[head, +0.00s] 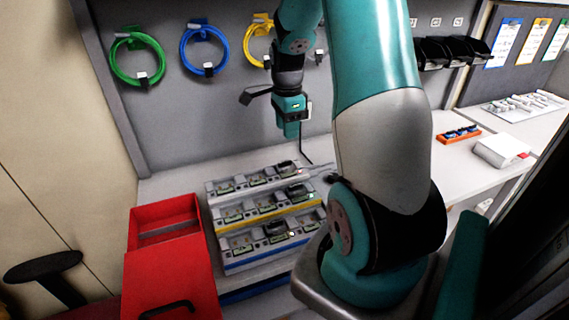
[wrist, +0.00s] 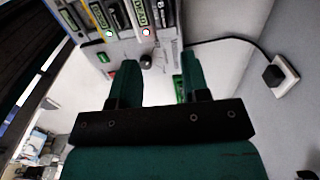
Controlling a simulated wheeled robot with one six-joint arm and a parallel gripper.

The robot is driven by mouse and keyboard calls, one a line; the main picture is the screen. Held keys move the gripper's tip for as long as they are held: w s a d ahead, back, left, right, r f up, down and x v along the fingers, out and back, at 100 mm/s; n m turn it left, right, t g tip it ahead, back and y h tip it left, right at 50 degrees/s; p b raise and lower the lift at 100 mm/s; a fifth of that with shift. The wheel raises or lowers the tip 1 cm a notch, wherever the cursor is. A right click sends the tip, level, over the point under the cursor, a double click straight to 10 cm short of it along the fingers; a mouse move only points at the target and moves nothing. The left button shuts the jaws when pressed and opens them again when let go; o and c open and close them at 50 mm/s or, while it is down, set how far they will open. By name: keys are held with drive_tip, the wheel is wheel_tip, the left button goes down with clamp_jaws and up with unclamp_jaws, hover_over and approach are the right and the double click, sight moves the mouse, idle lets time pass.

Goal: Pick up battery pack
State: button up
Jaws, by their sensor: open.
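My gripper (head: 291,132) hangs above the back of the bench in the head view, behind and above the charging racks. In the wrist view its two green fingers (wrist: 159,68) are apart with nothing held between them. Three racks stand in rows: a grey one (head: 213,197), a yellow-fronted one (head: 230,224) and a blue-fronted one (head: 238,266). Dark blocks that look like battery packs (head: 285,168) sit in some of their slots. In the wrist view, packs in slots (wrist: 116,14) show at the upper left beyond the fingers. Which pack is meant, I cannot tell.
A red open box (head: 165,222) stands left of the racks. A black cable runs to a wall socket (wrist: 282,73) near the gripper. Coiled cables (head: 137,58) hang on the back wall. An orange tray (head: 458,135) and a white box (head: 499,151) lie on the right bench.

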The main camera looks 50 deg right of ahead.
drive_tip(key=p, duration=0.1)
hover_over(285, 161)
drive_tip(key=f, duration=0.6)
drive_tip(key=shift+s, duration=0.3)
drive_tip(key=shift+w+f+p, duration=0.2)
drive_tip(key=shift+f+p, duration=0.5)
drive_tip(key=shift+f, duration=0.6)
drive_tip(key=shift+w+f+p, duration=0.15)
drive_tip(key=shift+f+p, duration=0.5)
drive_tip(key=shift+f, duration=0.6)
drive_tip(key=c, duration=0.7)
drive_tip(key=shift+r, duration=0.1)
wheel_tip(285, 161, up, 20)
drive_tip(key=b, duration=0.4)
